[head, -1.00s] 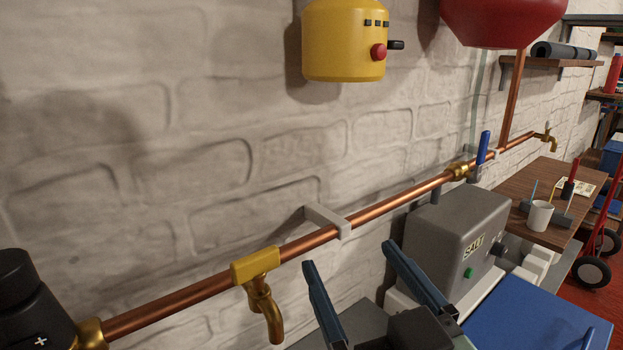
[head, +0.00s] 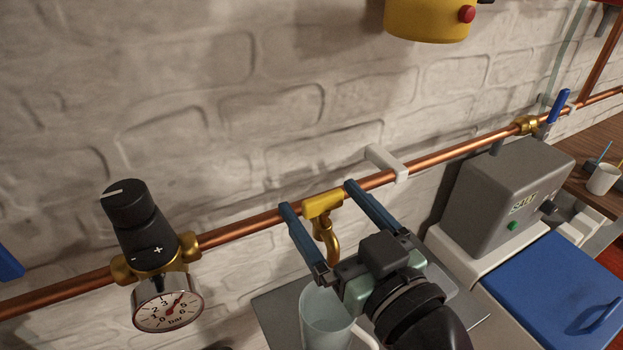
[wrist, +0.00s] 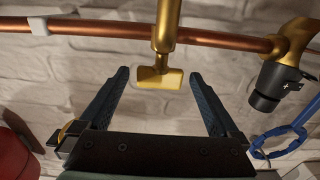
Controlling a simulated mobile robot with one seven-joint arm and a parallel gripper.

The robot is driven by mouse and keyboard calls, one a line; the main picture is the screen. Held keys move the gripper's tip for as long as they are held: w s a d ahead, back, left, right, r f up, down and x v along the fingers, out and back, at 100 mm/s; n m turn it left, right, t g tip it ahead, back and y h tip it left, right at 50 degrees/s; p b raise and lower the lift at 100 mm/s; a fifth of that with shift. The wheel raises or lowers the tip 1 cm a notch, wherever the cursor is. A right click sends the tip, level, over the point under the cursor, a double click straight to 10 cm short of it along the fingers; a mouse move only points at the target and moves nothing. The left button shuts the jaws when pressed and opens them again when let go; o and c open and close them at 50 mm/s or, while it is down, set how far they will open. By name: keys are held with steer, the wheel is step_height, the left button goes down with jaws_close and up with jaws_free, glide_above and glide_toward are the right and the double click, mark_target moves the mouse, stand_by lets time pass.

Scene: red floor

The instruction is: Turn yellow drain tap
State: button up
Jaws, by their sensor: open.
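The yellow drain tap (head: 323,206) sits on the copper pipe along the brick wall, with its flat yellow handle on top and its brass spout curving down. My gripper (head: 318,196) is open, with its two blue fingers on either side of the tap in the head view. In the wrist view the tap's yellow handle (wrist: 160,78) shows between the open fingers of my gripper (wrist: 159,78), with a gap on both sides. I cannot tell whether the fingertips reach past the handle.
A black pressure regulator (head: 145,225) with a round gauge (head: 167,307) is on the pipe at left. A pipe bracket (head: 386,162) is right of the tap. A clear jug (head: 325,318) stands below the spout. A grey salt unit (head: 508,190) stands at right.

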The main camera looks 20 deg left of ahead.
mark_target(321, 199)
steer(key=shift+x, duration=2.15)
steer(key=shift+c, duration=0.3)
steer(key=c, duration=1.3)
